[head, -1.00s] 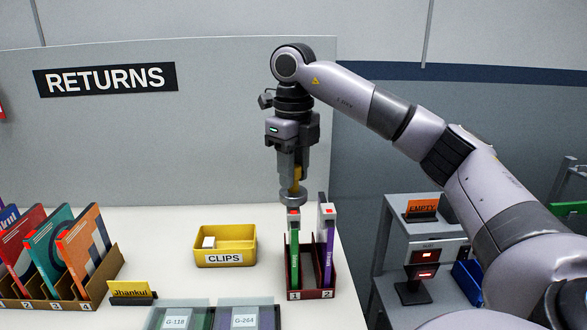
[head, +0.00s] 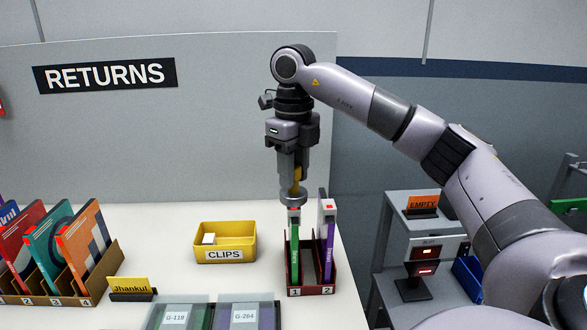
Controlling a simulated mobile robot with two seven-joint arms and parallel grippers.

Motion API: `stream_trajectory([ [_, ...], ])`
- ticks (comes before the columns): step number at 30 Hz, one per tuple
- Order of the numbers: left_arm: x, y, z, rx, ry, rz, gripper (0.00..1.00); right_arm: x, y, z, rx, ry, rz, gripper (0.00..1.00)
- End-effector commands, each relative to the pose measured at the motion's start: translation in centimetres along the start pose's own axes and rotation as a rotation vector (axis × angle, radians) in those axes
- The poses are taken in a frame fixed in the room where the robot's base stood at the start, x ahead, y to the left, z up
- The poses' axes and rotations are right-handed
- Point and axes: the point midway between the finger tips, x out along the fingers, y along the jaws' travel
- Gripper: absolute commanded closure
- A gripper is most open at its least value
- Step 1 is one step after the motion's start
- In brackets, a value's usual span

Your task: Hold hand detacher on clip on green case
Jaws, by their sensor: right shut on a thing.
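My right gripper (head: 292,165) points straight down above the two-slot rack and is shut on the hand detacher (head: 293,197), a grey tool with a yellow part and a round lower end. That round end is at the top of the white clip with a red mark (head: 294,216) on the green case (head: 295,258). It looks touching, though the exact contact is too small to tell. The green case stands upright in slot 1 of the dark red rack (head: 312,291). My left gripper is out of view.
A purple case (head: 328,258) with its own clip stands close by in slot 2. A yellow CLIPS bin (head: 225,241) holds a white clip. Flat cases (head: 245,316) lie in front. A brown rack (head: 105,270) of cases stands left. The counter's right edge is near.

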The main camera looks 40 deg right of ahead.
Motion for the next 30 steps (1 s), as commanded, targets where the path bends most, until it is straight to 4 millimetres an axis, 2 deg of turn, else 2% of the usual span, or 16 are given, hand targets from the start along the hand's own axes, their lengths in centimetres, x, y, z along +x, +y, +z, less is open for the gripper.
stream_trajectory([
  [11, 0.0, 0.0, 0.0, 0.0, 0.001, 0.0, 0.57, -0.1, 0.0, 0.0, 0.0, -0.003, 0.0, 1.0],
  [30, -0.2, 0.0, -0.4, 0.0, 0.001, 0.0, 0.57, -4.5, 0.0, 0.0, 0.0, -0.005, 0.0, 1.0],
])
